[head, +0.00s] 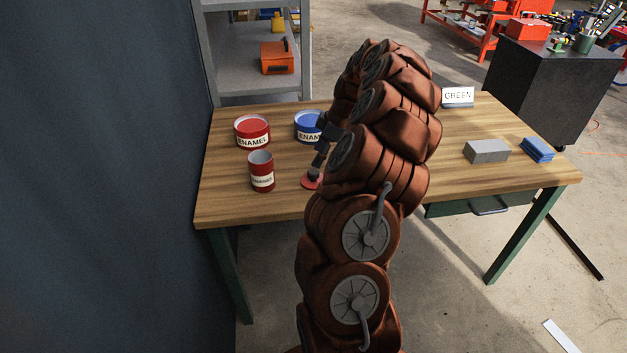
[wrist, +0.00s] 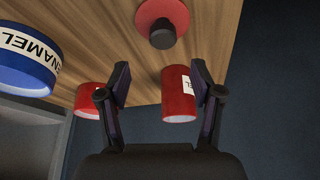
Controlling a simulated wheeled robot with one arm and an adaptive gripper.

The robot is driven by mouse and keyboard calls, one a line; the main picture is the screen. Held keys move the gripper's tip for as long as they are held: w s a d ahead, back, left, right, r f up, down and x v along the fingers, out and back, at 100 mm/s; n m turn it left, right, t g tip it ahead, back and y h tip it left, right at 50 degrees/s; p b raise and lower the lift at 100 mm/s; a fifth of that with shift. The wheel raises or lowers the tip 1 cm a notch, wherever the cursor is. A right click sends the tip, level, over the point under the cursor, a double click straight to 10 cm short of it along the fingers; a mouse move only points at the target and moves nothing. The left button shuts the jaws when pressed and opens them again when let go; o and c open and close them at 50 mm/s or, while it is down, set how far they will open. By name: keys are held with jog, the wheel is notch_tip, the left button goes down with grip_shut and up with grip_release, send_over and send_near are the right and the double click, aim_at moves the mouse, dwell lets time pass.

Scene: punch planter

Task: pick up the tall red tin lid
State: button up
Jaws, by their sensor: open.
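A flat round red lid with a dark knob (head: 312,182) lies on the wooden table near its front edge. It also shows at the top of the wrist view (wrist: 162,12), ahead of my fingers. The tall red tin (head: 261,172) stands upright to the left of the lid; its open top looks grey inside. It shows in the wrist view (wrist: 177,95), partly behind a finger. My gripper (wrist: 161,84) is open, with nothing held between its fingers. In the head view it is above the lid and partly hidden by my arm.
A wider red enamel tin (head: 252,133) and a blue enamel tin (head: 307,128) stand farther back. A grey block (head: 486,151), a blue stack (head: 537,149) and a GREEN sign (head: 458,97) sit at the right. The table (head: 225,205) is clear at its front left.

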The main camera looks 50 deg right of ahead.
aim_at(314, 171)
jog(key=shift+x, duration=1.15)
jog(key=shift+s+a+f+p, duration=0.15)
jog(key=shift+f+p, duration=0.3)
jog(key=shift+f, duration=0.15)
jog(key=x, duration=0.2)
jog(key=p+x, duration=0.1)
jog(key=x, duration=0.1)
jog(key=shift+s+f, duration=0.2)
jog(key=shift+s, duration=0.05)
jog(key=shift+c, duration=0.2)
grip_shut()
